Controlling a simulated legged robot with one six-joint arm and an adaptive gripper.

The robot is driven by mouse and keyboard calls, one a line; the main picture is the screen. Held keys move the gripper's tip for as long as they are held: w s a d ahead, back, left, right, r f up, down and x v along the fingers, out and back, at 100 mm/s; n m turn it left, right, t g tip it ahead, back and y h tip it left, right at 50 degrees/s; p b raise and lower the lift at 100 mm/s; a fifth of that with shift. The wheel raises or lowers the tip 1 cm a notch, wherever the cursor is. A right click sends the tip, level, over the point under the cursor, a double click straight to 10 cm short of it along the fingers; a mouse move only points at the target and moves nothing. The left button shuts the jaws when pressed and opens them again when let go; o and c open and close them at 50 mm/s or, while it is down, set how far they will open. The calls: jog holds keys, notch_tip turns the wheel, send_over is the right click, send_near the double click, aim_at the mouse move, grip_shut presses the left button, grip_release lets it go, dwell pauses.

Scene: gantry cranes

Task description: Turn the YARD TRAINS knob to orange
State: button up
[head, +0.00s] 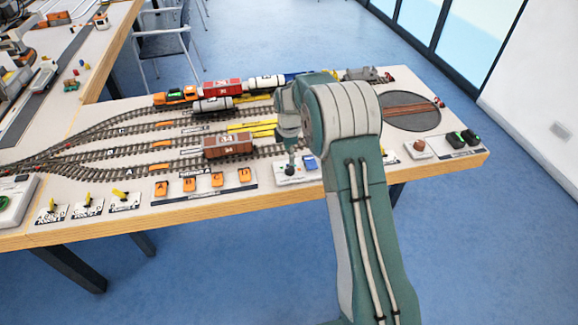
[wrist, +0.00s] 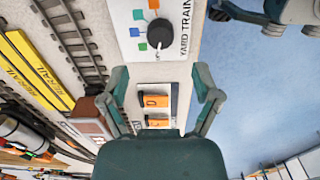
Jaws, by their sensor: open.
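The YARD TRAINS knob (wrist: 160,33) is a dark round knob on a white panel (wrist: 181,14), with a white mark on its lower edge in the wrist view. In the head view the panel (head: 284,181) is at the table's front edge, partly hidden by my arm. My gripper (wrist: 160,82) is open and empty, its fingers apart and below the knob in the wrist view. In the head view my gripper (head: 291,146) hangs over the panel.
Orange buttons (head: 217,180) line the front edge left of the panel. A brown wagon (head: 228,146) stands on the track just behind. Yellow lever switches (head: 120,195) are further left. A round turntable (head: 402,111) and dark controls (head: 461,138) are right of my arm.

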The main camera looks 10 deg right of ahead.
aim_at(290, 168)
notch_tip(290, 168, down, 7)
jog(key=shift+d+r, duration=0.1)
jog(key=shift+r, duration=0.1)
grip_shut()
